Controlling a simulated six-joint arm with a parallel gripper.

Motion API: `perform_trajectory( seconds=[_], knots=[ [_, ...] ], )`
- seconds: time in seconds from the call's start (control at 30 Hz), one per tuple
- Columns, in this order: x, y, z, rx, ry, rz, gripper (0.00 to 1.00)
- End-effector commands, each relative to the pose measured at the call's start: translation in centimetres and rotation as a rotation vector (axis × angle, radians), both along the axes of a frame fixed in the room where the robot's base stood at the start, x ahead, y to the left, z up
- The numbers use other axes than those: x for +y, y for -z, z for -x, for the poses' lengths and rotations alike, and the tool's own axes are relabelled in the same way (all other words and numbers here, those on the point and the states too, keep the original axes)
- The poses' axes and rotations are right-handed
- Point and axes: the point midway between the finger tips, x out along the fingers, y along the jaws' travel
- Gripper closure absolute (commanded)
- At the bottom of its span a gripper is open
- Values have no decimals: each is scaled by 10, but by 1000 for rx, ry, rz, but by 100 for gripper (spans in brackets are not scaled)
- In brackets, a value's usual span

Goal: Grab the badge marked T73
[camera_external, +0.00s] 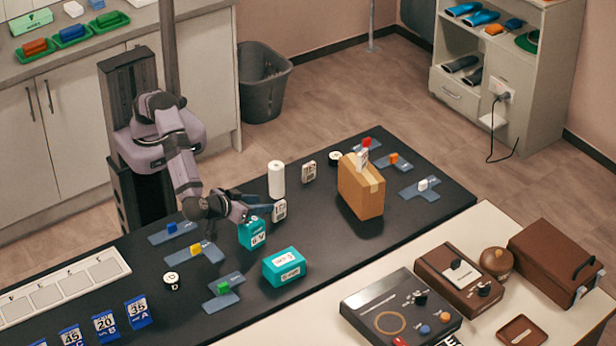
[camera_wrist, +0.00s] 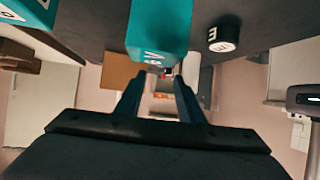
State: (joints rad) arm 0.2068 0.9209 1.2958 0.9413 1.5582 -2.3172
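Several small white badges with dark marks stand on the black table. One badge (camera_external: 279,210) is just right of my gripper (camera_external: 262,206), another (camera_external: 308,171) stands farther back, and a third (camera_external: 362,159) shows at the top of the cardboard box. Their print is too small to read surely, so I cannot tell which is T73. In the wrist view my gripper (camera_wrist: 158,80) has its two fingers apart, with a visible gap. I see no object clearly held between them. No badge is clearly readable in the wrist view.
A teal block (camera_external: 252,233) stands just below my gripper and looms in the wrist view (camera_wrist: 158,28). A white roll (camera_external: 276,179) stands close behind. A cardboard box (camera_external: 360,190) is to the right, a teal box (camera_external: 284,267) in front. Table space right of it is clear.

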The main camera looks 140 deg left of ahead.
Motion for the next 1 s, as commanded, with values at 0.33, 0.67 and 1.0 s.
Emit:
perform_trajectory(
  seconds=[0.33, 0.67, 1.0],
  knots=[
    [7, 12, 2, 1, 0, 1, 65],
    [20, 19, 5, 1, 0, 1, 65],
    [52, 33, 14, 3, -3, 2, 65]
  ],
)
